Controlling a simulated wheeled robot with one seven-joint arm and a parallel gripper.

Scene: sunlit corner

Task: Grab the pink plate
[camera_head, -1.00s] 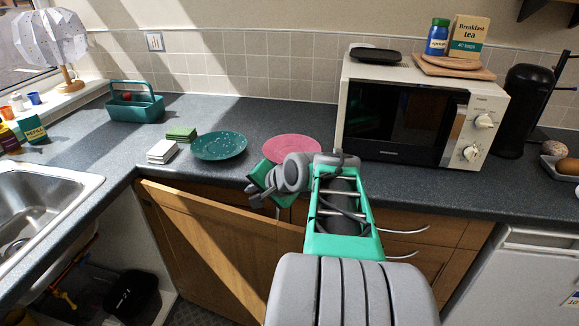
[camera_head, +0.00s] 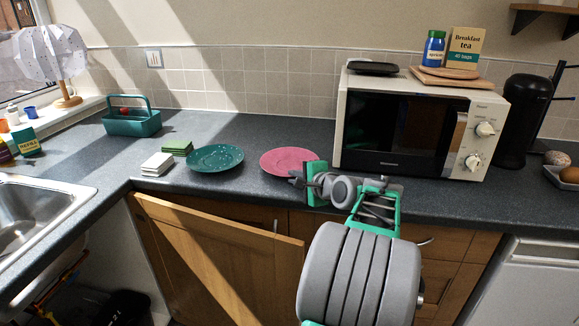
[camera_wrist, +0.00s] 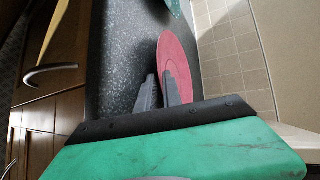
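The pink plate (camera_head: 288,160) lies on the dark counter, left of the microwave. In the wrist view the pink plate (camera_wrist: 178,62) shows as a narrow slanted oval just past my fingertips. My gripper (camera_head: 298,180) is at the plate's near right edge, pointing left. In the wrist view my gripper (camera_wrist: 159,75) has its two grey fingers a little apart. The right finger overlaps the plate in the picture and the left one lies against the counter behind. I cannot tell whether the rim is between them or touched.
A teal speckled plate (camera_head: 215,158) is left of the pink one, with green (camera_head: 177,147) and white (camera_head: 157,164) stacks beyond it. The microwave (camera_head: 405,125) stands close on the right. A cabinet door (camera_head: 215,250) hangs open below the counter (camera_head: 245,185).

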